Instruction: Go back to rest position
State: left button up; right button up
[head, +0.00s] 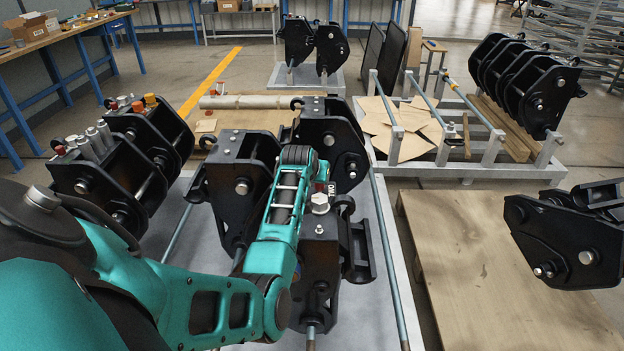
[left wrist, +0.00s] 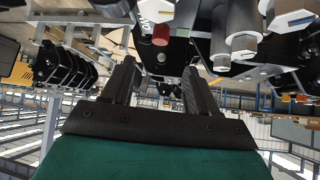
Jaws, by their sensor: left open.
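My left arm (head: 285,210) comes in from the lower left in the head view and reaches over the black quick coupler (head: 320,255) in the middle. Its gripper is hard to make out there. In the left wrist view my left gripper (left wrist: 158,78) is open, with its two dark fingers apart and nothing seen held between them. A red-capped fitting (left wrist: 161,35) and grey cylindrical fittings (left wrist: 241,30) show close beyond the fingers; whether the fingers touch anything I cannot tell. My right gripper is not in view.
More black couplers stand at the left (head: 95,190), the back (head: 313,45), the back right (head: 525,80) and the right (head: 575,240). A metal rack with cardboard sheets (head: 410,130) stands behind. A wooden pallet board (head: 480,270) has bare room on the right.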

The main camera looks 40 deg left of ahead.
pick_arm(q)
jog(key=shift+f, duration=0.1)
dwell(0.4)
jog(key=s+d+f+m, duration=0.2)
jog(key=s+f, duration=0.1)
jog(key=s+d+f+t, duration=0.1)
jog(key=s, duration=0.1)
jog(key=shift+s+d+f+m, duration=0.2)
jog(key=shift+d+f+m, duration=0.1)
jog(key=shift+f+m, duration=0.1)
jog(key=s+d+f+m+t+h, duration=0.1)
jog(key=s+d+f+m+h, duration=0.1)
jog(key=s+d, duration=0.8)
jog(key=s+d+f+m+h, duration=0.3)
jog(key=s+d, duration=0.8)
jog(key=d, duration=0.4)
jog(key=shift+s+f+t+h, duration=0.2)
jog(key=shift+t+h, duration=0.2)
jog(key=shift+h, duration=0.2)
